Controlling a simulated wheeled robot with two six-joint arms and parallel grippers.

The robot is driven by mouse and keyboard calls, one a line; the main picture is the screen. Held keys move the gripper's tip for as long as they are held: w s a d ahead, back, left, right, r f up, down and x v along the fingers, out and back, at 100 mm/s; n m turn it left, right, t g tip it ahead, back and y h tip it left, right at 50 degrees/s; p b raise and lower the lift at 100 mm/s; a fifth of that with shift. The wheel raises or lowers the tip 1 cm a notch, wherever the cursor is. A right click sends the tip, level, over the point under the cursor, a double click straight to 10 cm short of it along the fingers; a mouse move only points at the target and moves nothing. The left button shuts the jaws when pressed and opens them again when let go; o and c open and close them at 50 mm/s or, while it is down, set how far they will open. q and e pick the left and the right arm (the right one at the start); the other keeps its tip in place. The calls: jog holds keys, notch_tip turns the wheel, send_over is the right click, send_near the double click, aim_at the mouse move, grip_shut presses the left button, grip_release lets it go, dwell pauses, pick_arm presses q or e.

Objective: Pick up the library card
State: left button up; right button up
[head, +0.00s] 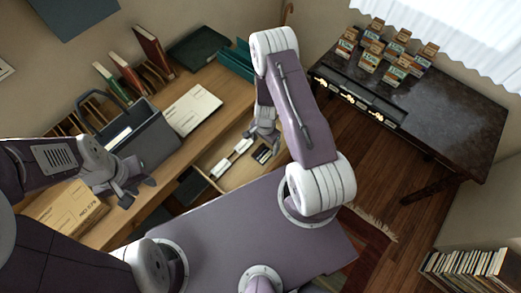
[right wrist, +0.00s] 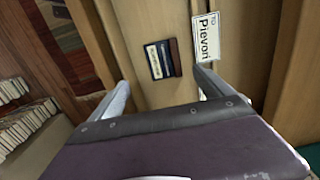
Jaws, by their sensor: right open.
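An open wooden drawer (head: 211,161) shows below the desk edge in the head view. White printed pieces (head: 221,168) and a small dark holder with pale strips (head: 262,154) lie in it. I cannot tell for certain which piece is the library card. My right gripper (head: 263,141) is open and empty above the drawer; its fingers (right wrist: 160,84) also show in the wrist view. My left gripper (head: 138,192) is open and empty near the grey caddy.
A dark table (head: 455,110) with small boxes stands at right. Records (head: 470,270) are at lower right. Floor shows between desk and table.

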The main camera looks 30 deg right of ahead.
jog(key=b, duration=0.4)
send_over(263, 154)
notch_tip(263, 154, down, 4)
jog(key=shift+a+f, duration=0.1)
jog(key=shift+f, duration=0.15)
jog(key=shift+s+r, duration=0.1)
jog(key=shift+r, duration=0.05)
jog(key=shift+f, duration=0.25)
notch_tip(263, 154, down, 5)
jog(key=b, duration=0.4)
jog(key=shift+r, duration=0.25)
jog(key=c, duration=1.4)
